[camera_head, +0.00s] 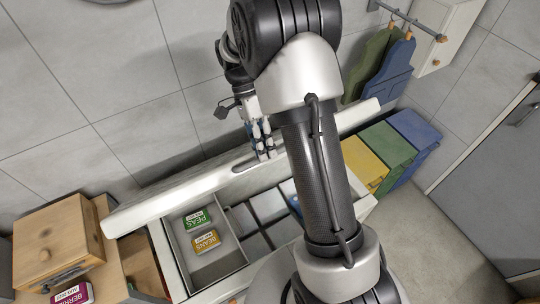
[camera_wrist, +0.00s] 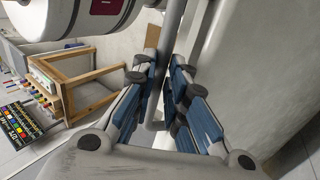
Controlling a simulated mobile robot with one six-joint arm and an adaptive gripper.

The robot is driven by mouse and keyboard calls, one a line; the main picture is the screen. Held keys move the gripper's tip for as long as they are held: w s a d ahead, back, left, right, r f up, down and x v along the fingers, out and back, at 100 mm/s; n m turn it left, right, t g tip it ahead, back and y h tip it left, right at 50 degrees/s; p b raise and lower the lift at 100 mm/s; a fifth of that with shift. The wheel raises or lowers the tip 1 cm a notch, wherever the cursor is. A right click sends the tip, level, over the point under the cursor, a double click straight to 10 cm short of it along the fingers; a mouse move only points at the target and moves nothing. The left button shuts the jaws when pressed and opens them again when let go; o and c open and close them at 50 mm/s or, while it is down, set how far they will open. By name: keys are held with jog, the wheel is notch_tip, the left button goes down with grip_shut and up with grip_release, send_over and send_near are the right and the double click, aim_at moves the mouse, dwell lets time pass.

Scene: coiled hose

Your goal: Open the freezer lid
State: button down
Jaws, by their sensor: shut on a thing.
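The freezer lid (camera_head: 160,200) is a long white panel, raised and seen nearly edge-on above the back of the freezer (camera_head: 167,262). The freezer's inside is exposed, with a green PEAS box (camera_head: 197,220) and a yellow BEANS box (camera_head: 205,242) in a grey bin at its left. My gripper (camera_head: 262,145) is at the lid's middle. In the wrist view its blue-padded fingers (camera_wrist: 172,105) are closed around a grey bar, the lid handle (camera_wrist: 171,45). The lid's pale face (camera_wrist: 207,45) stands beside it. My arm hides part of the freezer's right side.
A wooden box (camera_head: 55,235) and a BERRIES box (camera_head: 72,294) are at the left. Yellow, green and blue bins (camera_head: 390,147) stand at the right. Open floor lies at the lower right.

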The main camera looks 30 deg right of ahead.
jog(key=w+r+p, duration=0.5)
jog(key=w+p, duration=0.1)
jog(key=w, duration=0.4)
jog(key=shift+w+a+r, duration=0.25)
jog(key=shift+w+r, duration=0.05)
jog(key=shift+w, duration=0.1)
jog(key=c, duration=2)
grip_release()
jog(key=shift+o, duration=0.5)
jog(key=shift+w+f, duration=0.15)
jog(key=shift+w, duration=0.15)
jog(key=shift+s, duration=0.1)
jog(key=shift+r, duration=0.2)
